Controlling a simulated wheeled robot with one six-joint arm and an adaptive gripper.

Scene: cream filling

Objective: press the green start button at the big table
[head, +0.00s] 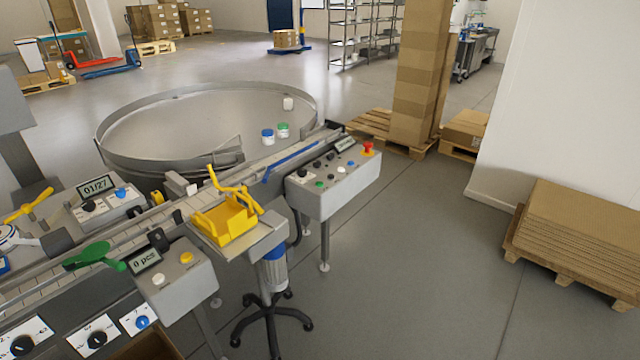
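The big round table (97,158), a grey turntable with a raised rim, stands left of centre in the head view. A grey control box (340,194) stands on legs at its near right side, beside the conveyor end. The small green button (319,184) is on the sloped top panel of this box, toward its near left edge. A white button (341,170), several black knobs, a small display (345,144) and a red mushroom button (367,149) share the panel. Nothing covers the green button. My gripper is not in view.
A conveyor (160,217) runs diagonally past the round table. A yellow tray (229,226) on a wheeled stand and another grey box (178,283) with a yellow button stand nearer. Flat cardboard on a pallet (560,265) lies right. Floor (420,270) between is clear.

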